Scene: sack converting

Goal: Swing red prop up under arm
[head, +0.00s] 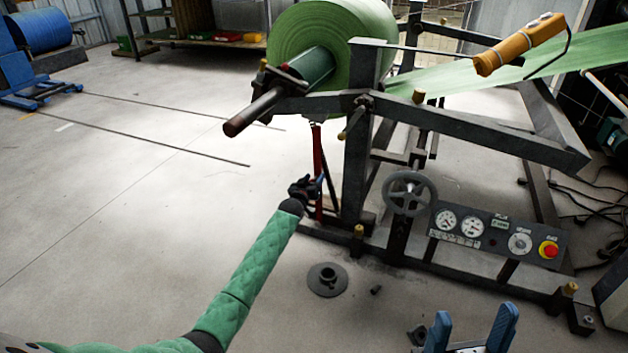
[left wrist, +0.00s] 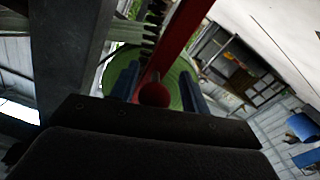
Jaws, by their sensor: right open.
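The red prop (head: 318,172) stands steeply under the grey arm (head: 318,103) that carries the green roll (head: 335,45), beside the stand's upright. Whether its top touches the arm is unclear. My left gripper (head: 308,188) is at the prop's lower part. In the left wrist view the red prop (left wrist: 153,94) lies between the two blue fingers of my left gripper (left wrist: 160,80). I cannot tell whether they press on it. My right gripper (head: 472,330) is open and empty, low in front of the stand.
A handwheel (head: 409,193) and a gauge panel with a red button (head: 548,249) are on the stand's front. A dark round flanged part (head: 327,279) lies on the floor. An orange handheld tool (head: 520,44) is at upper right.

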